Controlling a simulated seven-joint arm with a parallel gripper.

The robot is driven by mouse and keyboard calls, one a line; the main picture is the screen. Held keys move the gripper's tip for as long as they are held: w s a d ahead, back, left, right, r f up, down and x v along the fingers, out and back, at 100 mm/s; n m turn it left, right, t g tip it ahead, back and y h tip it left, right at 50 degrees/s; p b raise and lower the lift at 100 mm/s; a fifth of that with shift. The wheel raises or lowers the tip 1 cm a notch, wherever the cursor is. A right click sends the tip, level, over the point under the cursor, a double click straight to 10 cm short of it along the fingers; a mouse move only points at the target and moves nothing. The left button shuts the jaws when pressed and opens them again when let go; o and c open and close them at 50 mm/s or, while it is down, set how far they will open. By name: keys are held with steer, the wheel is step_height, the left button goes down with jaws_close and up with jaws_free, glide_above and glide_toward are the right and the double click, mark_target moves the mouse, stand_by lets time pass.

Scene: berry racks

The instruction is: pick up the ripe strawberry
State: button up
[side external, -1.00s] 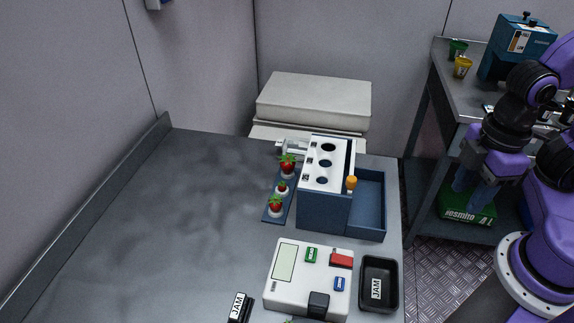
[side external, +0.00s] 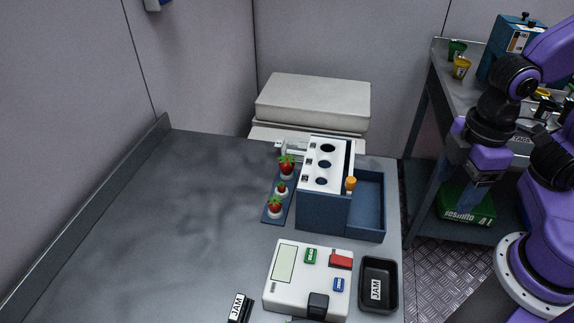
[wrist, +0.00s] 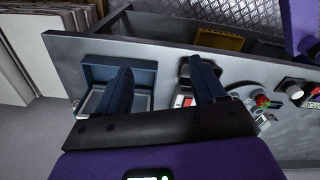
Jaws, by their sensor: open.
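Three red strawberries with green leaves stand in a row on a narrow blue strip (side external: 267,217) in the side external view. The far strawberry (side external: 287,166) looks large and red. The middle strawberry (side external: 281,187) is smaller, and the near strawberry (side external: 275,206) is red and mid-sized. My gripper (side external: 468,180) is off the table's right side, well away from the strawberries. It also shows in the wrist view (wrist: 163,78), open, with nothing seen between its fingers.
A blue rack with a white holed top (side external: 318,182) stands right of the strawberries, with an open blue bin (side external: 371,224) beside it. A white device (side external: 283,290) and a black tray (side external: 392,285) sit nearer. The table's left is clear. A side bench (side external: 440,90) stands at right.

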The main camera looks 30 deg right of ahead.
steer(key=w+a+r+t+h, duration=0.1)
steer(key=w+a+r, duration=0.1)
steer(key=w+a, duration=0.55)
steer(key=w+a+r+h, duration=0.1)
steer(key=w+a, duration=0.3)
steer(key=w, duration=0.6)
steer(key=m+h, duration=0.1)
glide_toward(286, 161)
steer(key=shift+t, duration=0.3)
steer(key=shift+s+x, duration=0.1)
steer(key=shift+x, duration=2.35)
steer(key=shift+s+x, duration=0.15)
steer(key=shift+x, duration=2.3)
steer(key=c, duration=0.6)
